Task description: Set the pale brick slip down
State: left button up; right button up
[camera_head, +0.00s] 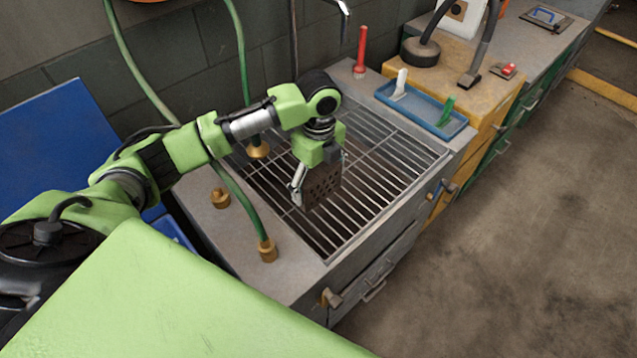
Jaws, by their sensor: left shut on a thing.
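My left gripper (320,171) is over the sink grate (385,165), pointing down. It is shut on a dark brown brick with rows of small holes (322,188). The brick is held upright, with its holed face towards me. Its lower edge is close to the bars; I cannot tell whether it touches them. The gripper hides its upper part. I cannot make out a pale brick slip. My right gripper is not in view.
Brass fittings (267,250) with green hoses stand on the left rim. A red brush (360,52) stands behind the grate. A blue tray (421,108) holds a white and a green tool at the right. Most of the grate is bare.

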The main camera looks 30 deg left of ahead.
pick_arm(q)
jog(key=shift+w+a+f, duration=0.2)
jog(key=shift+w+f, duration=0.25)
jog(key=shift+f, duration=0.05)
jog(key=shift+w+a+f, duration=0.2)
jog(key=shift+w+f, duration=0.2)
jog(key=shift+f, duration=0.1)
notch_tip(320, 180, down, 3)
jog(key=shift+w+a+r+p, duration=0.1)
jog(key=shift+p, duration=0.9)
jog(key=shift+f, duration=0.35)
jog(key=shift+f, duration=0.15)
jog(key=o, duration=1.3)
